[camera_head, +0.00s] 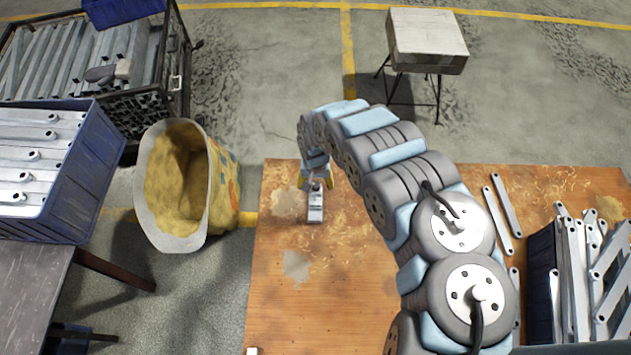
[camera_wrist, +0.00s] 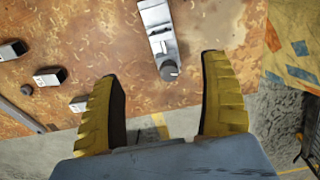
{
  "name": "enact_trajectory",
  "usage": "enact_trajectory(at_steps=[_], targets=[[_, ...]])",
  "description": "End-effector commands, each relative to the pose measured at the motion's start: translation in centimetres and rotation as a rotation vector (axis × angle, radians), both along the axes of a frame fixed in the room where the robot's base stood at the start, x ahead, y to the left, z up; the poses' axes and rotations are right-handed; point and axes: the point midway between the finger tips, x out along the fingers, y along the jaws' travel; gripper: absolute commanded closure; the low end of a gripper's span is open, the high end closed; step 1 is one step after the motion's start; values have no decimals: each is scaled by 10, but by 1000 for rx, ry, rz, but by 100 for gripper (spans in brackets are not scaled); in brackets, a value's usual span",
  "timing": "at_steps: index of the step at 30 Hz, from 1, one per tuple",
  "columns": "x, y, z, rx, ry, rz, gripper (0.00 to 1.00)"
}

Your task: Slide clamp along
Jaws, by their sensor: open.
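The clamp (camera_head: 315,207) is a small grey metal block lying on the wooden bench top (camera_head: 330,285), just in front of my gripper (camera_head: 317,182). The knob end lies between and slightly beyond the fingertips, with clear gaps on both sides. Nothing is held.
A blue crate of brackets (camera_head: 541,275) stands right, near loose brackets (camera_head: 497,221). A yellow sack (camera_head: 222,190) stands beside the bench. The bench's front left is mostly clear.

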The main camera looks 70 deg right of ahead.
Motion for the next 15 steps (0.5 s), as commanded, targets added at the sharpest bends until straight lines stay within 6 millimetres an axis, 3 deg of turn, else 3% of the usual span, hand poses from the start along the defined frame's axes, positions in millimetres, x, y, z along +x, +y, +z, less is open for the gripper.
enact_trajectory(at_steps=[15], targets=[[1,0,-62,-1,-4,-2,22]])
